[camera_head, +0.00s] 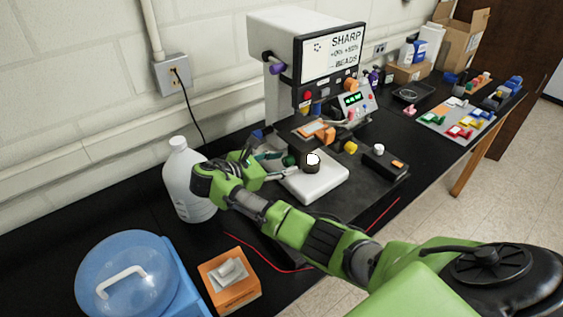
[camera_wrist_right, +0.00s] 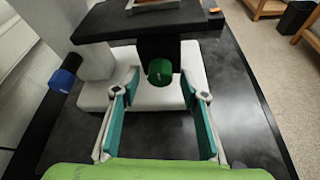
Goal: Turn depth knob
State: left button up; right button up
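A machine with a "SHARP BEADS" sign (camera_head: 333,54) stands on the black bench. Low at its front is a green knob (camera_head: 289,160), which I take for the depth knob; the right wrist view shows it face-on (camera_wrist_right: 160,71). My right gripper (camera_head: 280,166) reaches in from the left side of the machine. In the right wrist view my right gripper (camera_wrist_right: 160,86) is open, its two teal-padded fingers pointing at the green knob, one tip on each side of it. Visible gaps separate the tips from the knob. My left gripper is not in view.
A white base plate (camera_head: 318,188) lies under the knob. A blue knob (camera_wrist_right: 62,78) is to the left. A white jug (camera_head: 188,185) stands close to my right wrist. An orange box (camera_head: 229,283) and blue-lidded container (camera_head: 128,272) sit nearer, beside a red cable (camera_head: 262,262).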

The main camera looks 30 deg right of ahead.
jog(key=c, duration=1.1)
jog(key=m+t, duration=0.2)
jog(key=m, duration=0.1)
jog(key=shift+s+f, duration=0.15)
jog(key=shift+f+m+t+h+b, duration=0.15)
jog(key=shift+m+t+h+b, duration=0.15)
jog(key=shift+m+t+b, duration=0.55)
jog(key=shift+s+f+m+b, duration=0.15)
jog(key=shift+m+b, duration=0.35)
jog(key=shift+m, duration=0.35)
jog(key=m+b, duration=0.1)
jog(key=b, duration=0.1)
jog(key=m+t+h+b, duration=0.1)
jog(key=m+b, duration=0.1)
jog(key=b, duration=0.1)
jog(key=shift+f+t, duration=0.2)
jog(key=shift+t, duration=0.05)
jog(key=shift+r+m+t+h+b, duration=0.2)
jog(key=shift+m+t+h+b, duration=0.1)
jog(key=shift+m+b, duration=0.8)
